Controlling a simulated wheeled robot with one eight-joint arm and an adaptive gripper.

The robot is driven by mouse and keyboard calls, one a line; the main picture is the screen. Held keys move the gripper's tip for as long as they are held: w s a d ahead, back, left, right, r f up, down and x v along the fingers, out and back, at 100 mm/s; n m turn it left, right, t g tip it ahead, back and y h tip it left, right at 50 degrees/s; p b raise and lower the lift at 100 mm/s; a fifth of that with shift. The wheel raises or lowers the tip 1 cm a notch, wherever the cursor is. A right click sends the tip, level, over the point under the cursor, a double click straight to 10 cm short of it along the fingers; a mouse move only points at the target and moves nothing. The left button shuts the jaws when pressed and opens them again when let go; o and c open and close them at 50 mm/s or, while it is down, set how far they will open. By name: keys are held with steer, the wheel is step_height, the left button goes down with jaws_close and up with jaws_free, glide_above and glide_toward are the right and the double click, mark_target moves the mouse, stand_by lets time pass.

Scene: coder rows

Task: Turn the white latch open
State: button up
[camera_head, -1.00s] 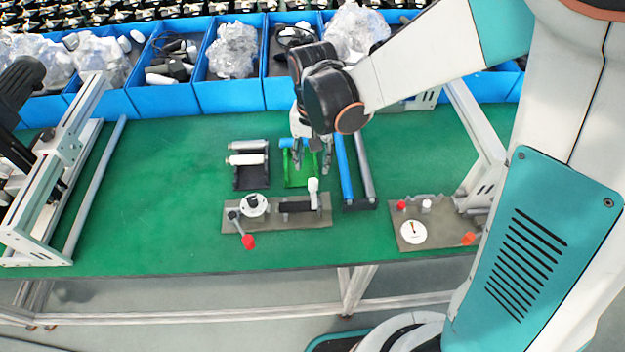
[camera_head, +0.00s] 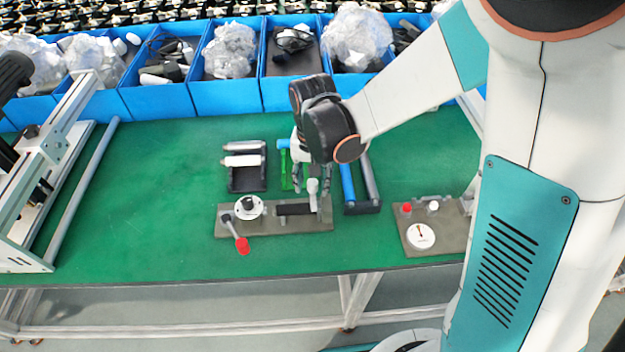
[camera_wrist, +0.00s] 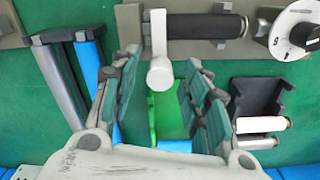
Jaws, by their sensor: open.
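The white latch (camera_head: 313,188) is a short white lever with a round knob at the right end of a black bar on a grey-brown plate (camera_head: 230,219). In the wrist view the latch (camera_wrist: 159,35) points from the plate toward my gripper. My gripper (camera_head: 312,178) is open at the latch, pointing down. In the wrist view the fingertips of my gripper (camera_wrist: 162,58) lie left and right of the knob, with visible gaps on both sides. Whether the fingers reach down to knob height is hard to tell.
The same plate carries a white dial (camera_head: 248,207) and a red-tipped lever (camera_head: 242,245). Holders with white (camera_head: 243,161), green (camera_head: 285,170) and blue (camera_head: 347,183) parts stand close behind. A gauge plate (camera_head: 412,239) is to the right. Green table (camera_head: 150,190) is clear at left.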

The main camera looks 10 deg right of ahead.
jaws_close()
steer(key=shift+n, duration=0.3)
steer(key=n, duration=0.3)
steer(key=shift+n, duration=0.3)
steer(key=n+b, duration=0.1)
steer(key=n, duration=0.3)
steer(key=shift+n, duration=0.3)
steer(key=n, duration=0.4)
steer(key=shift+n, duration=0.3)
steer(key=n, duration=0.4)
steer(key=shift+n, duration=0.3)
